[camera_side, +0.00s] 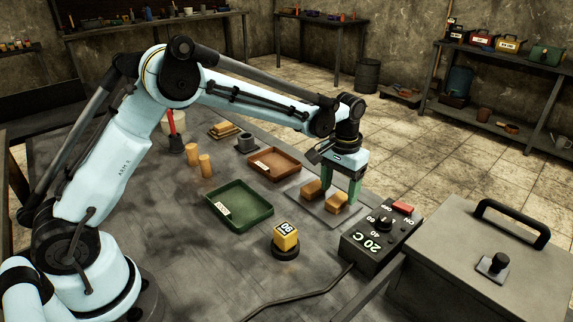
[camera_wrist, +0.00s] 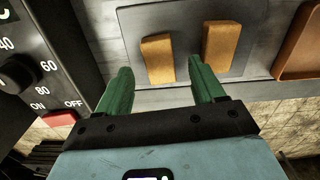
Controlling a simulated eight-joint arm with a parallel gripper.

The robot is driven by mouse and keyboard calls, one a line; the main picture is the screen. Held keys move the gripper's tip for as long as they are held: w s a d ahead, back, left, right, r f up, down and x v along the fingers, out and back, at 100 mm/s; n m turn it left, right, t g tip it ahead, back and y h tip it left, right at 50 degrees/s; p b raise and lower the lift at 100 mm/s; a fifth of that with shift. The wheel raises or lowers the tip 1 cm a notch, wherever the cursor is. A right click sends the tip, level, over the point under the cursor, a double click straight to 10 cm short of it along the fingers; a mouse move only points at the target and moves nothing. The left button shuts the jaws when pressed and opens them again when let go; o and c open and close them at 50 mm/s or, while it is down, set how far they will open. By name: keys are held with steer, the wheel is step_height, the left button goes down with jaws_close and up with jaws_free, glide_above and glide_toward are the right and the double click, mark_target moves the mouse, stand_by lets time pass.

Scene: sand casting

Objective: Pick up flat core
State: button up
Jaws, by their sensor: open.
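Two tan-orange blocks lie on a flat grey plate (camera_side: 309,207) in the side view. I cannot tell for sure which is the flat core. One block (camera_side: 336,205) is nearer the control box, and the other block (camera_side: 312,188) is just behind it to the left. My gripper (camera_side: 339,196) points down over the nearer block with its green fingers open. In the wrist view my gripper (camera_wrist: 160,66) has the nearer block (camera_wrist: 158,58) showing between its fingertips, and the other block (camera_wrist: 221,47) is beyond the right finger. No contact is clear.
A control box (camera_side: 378,238) stands close to the right of the plate. A green tray (camera_side: 262,220) and a brown tray (camera_side: 294,164) lie to its left and behind. A yellow cube (camera_side: 286,236) sits on a dark round base. Two tan cylinders (camera_side: 205,165) stand farther left.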

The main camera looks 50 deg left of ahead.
mark_target(338, 202)
steer(key=shift+f, duration=1.4)
steer(key=shift+c, duration=0.5)
steer(key=c, duration=1.1)
steer(key=shift+o, duration=0.2)
steer(key=shift+r, duration=0.15)
